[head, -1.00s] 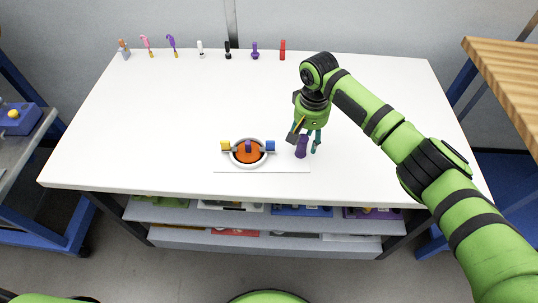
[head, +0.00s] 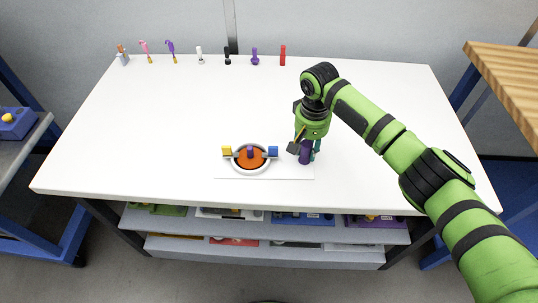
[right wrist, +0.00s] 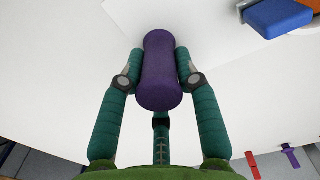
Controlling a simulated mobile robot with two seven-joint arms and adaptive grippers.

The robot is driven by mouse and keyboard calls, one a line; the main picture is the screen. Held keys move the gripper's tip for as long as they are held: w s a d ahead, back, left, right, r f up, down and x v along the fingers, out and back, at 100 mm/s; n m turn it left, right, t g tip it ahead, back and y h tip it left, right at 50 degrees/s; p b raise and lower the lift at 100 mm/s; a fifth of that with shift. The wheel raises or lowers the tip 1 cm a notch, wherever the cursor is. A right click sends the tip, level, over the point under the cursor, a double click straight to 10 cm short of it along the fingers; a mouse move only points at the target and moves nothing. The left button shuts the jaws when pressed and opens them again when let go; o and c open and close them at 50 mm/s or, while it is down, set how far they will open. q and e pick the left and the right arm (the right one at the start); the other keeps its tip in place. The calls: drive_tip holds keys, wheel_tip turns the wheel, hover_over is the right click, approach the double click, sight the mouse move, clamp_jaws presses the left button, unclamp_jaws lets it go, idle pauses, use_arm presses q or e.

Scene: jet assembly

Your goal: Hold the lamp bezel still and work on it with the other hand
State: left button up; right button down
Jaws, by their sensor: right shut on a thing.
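The lamp bezel (head: 234,166) is a white ring around an orange disc (head: 244,163), lying on a white mat (head: 290,174) near the table's front edge. A yellow block (head: 227,150) and a blue block (head: 273,151) sit at its two sides, and a small purple piece (head: 250,152) is on the disc. My right gripper (head: 306,150) is right of the bezel, apart from it. It is shut on a purple cylinder (head: 305,155), which the right wrist view shows between the green fingers (right wrist: 160,75). My left gripper is not in view.
Several small tools and bottles stand along the table's back edge, among them a red one (head: 283,55) and a purple one (head: 254,57). The middle of the white table (head: 200,105) is clear. A wooden table (head: 510,75) stands at the right.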

drive_tip(key=shift+w, duration=0.15)
drive_tip(key=shift+w+d, duration=0.2)
drive_tip(key=shift+w, duration=0.25)
drive_tip(key=shift+s+f, duration=0.25)
drive_tip(key=shift+f, duration=0.1)
idle(1.3)
